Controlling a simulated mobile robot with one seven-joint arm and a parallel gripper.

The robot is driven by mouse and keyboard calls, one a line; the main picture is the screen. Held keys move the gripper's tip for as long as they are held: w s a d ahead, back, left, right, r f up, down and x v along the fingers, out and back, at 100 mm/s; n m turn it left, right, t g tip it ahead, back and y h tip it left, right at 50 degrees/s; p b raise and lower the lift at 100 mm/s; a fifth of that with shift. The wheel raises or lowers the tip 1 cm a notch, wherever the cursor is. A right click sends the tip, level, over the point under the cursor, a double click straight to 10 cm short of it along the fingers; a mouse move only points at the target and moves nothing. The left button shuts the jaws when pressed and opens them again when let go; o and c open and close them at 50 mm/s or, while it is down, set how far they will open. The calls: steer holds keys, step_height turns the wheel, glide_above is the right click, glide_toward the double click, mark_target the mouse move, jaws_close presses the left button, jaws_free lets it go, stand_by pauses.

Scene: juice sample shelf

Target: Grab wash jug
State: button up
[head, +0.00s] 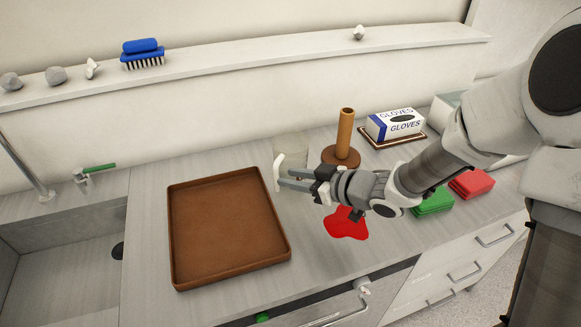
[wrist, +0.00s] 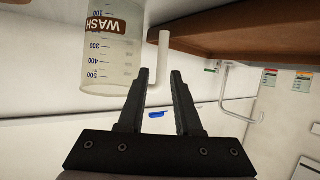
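The wash jug (head: 290,153) is a pale translucent vessel standing on the counter just right of the brown tray, partly hidden behind my gripper. In the wrist view the jug (wrist: 98,50) appears upside down at upper left, with a brown WASH label and volume marks. Its white handle (wrist: 163,52) lines up with the gap between my fingertips. My gripper (head: 279,180) reaches in from the right at the jug's near side. In the wrist view my gripper (wrist: 161,76) is open, with a clear gap between the fingers. I cannot tell if a finger touches the handle.
The empty brown tray (head: 225,232) lies to the left. A wooden upright post (head: 346,135) and a glove box (head: 395,124) stand behind my arm. A red spill (head: 346,224) lies below my wrist. Green cloths (head: 432,201) and red cloths (head: 471,184) lie right.

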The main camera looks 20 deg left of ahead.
mark_target(278, 175)
steer(key=x, duration=0.5)
steer(key=shift+s+a+r+b, duration=0.15)
steer(key=shift+r+b, duration=0.1)
steer(key=shift+b, duration=0.1)
jaws_close()
stand_by(1.0)
